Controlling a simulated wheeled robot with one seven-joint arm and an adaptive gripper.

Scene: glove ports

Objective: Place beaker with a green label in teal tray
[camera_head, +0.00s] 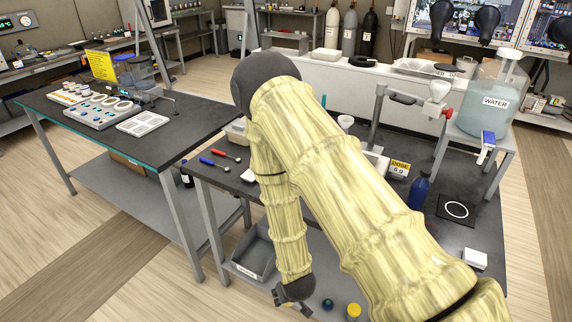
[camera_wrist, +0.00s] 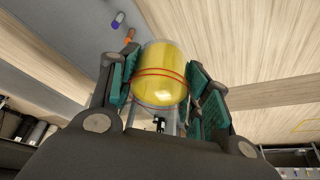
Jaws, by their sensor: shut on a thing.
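My gripper (camera_wrist: 162,92) is shut on a clear beaker (camera_wrist: 160,75) that holds something yellow and has thin red lines around it. The pads press on both its sides. No green label shows on the side that I see. In the head view my gripper (camera_head: 293,293) hangs low beside the dark bench, near its lower shelf. I cannot make out a teal tray in either view.
The dark bench (camera_head: 470,240) carries a blue bottle (camera_head: 419,190), a stand and a dose sign (camera_head: 399,169). Blue and red tools (camera_head: 221,158) lie at its left. A grey bin (camera_head: 253,253) sits on the lower shelf. A second table (camera_head: 150,145) stands left, across a floor gap.

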